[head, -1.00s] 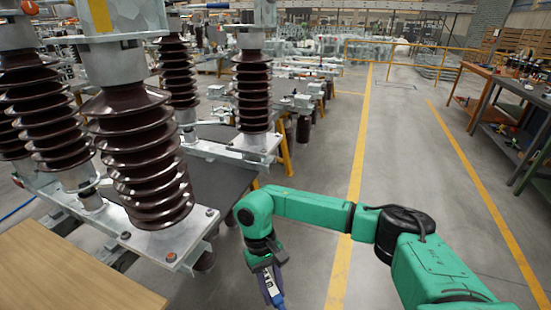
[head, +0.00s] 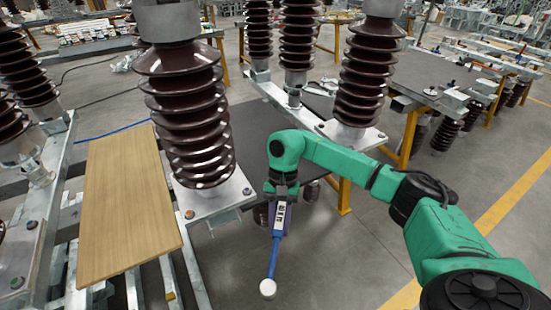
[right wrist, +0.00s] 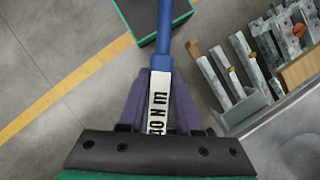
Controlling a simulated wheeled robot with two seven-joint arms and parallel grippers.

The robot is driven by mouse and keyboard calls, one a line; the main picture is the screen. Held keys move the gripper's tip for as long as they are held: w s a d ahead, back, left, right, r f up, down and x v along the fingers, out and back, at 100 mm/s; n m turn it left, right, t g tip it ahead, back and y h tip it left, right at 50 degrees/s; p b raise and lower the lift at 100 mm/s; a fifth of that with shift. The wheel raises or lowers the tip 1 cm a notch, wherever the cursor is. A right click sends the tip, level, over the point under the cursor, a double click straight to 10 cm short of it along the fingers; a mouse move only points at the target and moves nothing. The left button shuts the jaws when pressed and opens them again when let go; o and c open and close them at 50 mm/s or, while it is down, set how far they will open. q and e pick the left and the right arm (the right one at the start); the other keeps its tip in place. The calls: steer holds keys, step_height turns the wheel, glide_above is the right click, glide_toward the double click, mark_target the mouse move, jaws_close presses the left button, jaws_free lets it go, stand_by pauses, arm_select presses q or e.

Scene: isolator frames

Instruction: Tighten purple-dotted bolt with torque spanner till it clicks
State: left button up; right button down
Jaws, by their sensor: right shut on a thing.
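My right gripper (head: 282,213) is shut on the torque spanner (head: 273,257), which has a blue shaft, a white printed label and a pale round end hanging down. In the right wrist view the spanner (right wrist: 165,62) runs up between the purple fingers. The nearest insulator base plate (head: 215,203) carries a bolt with an orange-red mark (head: 189,214) and a dark bolt (head: 247,191). The spanner hangs to the right of this plate, apart from it. A green-marked bolt (head: 17,282) is at lower left. I cannot make out a purple dot on any bolt. My left gripper is not in view.
A brown ribbed insulator (head: 190,125) stands on the nearest plate, with several more behind. A wooden board (head: 125,205) lies on the frame at left. A dark tabletop (head: 255,125) is behind my right arm. Open floor (head: 330,270) lies below the spanner.

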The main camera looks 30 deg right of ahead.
steer(key=w+d+r+m, duration=0.1)
steer(key=m, duration=0.1)
steer(key=w+d+r+m+t+y+p, duration=0.1)
steer(key=r+m, duration=0.1)
steer(key=w+d+r+m+t+p, duration=0.1)
steer(key=m, duration=0.1)
steer(key=shift+w+d+r+m+y, duration=0.15)
steer(key=shift+d+r+m+y, duration=0.1)
steer(key=shift+r+m+y, duration=0.15)
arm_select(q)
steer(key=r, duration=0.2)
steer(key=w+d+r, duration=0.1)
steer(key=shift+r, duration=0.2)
arm_select(e)
steer(key=w+d+r+m+t, duration=0.2)
steer(key=w+d+m+t, duration=0.2)
steer(key=m, duration=0.5)
steer(key=shift+d+r, duration=0.35)
steer(key=shift+d, duration=0.85)
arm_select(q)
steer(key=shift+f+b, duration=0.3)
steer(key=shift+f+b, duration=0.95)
arm_select(e)
steer(key=shift+f, duration=1.1)
